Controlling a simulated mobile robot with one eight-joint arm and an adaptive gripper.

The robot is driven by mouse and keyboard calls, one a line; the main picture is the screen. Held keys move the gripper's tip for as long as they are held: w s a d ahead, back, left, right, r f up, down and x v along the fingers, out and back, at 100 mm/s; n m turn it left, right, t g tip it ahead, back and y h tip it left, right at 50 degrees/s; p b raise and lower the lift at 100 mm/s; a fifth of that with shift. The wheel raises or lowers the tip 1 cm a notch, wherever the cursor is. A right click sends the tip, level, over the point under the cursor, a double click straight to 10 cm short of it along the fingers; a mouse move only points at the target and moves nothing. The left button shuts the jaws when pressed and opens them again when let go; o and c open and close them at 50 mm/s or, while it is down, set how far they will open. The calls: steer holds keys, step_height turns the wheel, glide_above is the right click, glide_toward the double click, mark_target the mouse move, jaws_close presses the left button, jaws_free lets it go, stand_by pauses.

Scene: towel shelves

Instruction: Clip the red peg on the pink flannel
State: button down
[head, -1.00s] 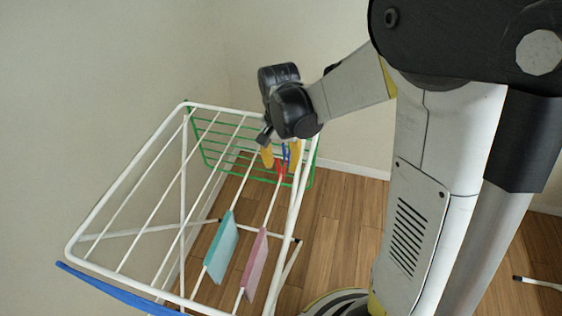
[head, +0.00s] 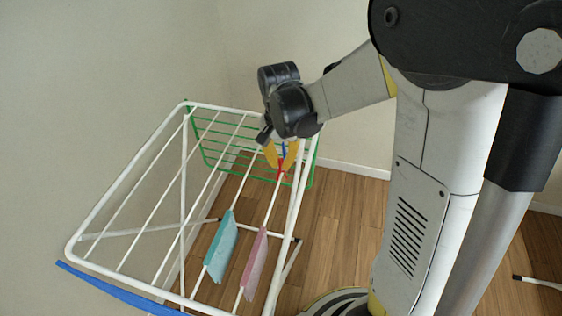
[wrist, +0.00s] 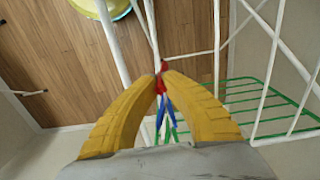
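The red peg (head: 281,173) sits at the far end of the drying rack, by a rail. My gripper (head: 280,163) points down there, and its yellow fingers have come together on the peg. In the wrist view the fingertips of my gripper (wrist: 161,73) close on the red peg (wrist: 163,68) from both sides. The fingers partly hide it. The pink flannel (head: 255,265) hangs over a rail near the front right of the rack, well apart from my gripper.
The white drying rack (head: 115,148) has several rails and a green wire section (head: 213,150). A teal flannel (head: 221,246) hangs left of the pink one. Blue pegs (wrist: 160,112) are close to the red peg.

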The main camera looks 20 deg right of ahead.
steer(key=shift+r, duration=0.1)
steer(key=shift+r+p, duration=2.7)
steer(key=shift+r, duration=0.75)
steer(key=shift+s, duration=0.1)
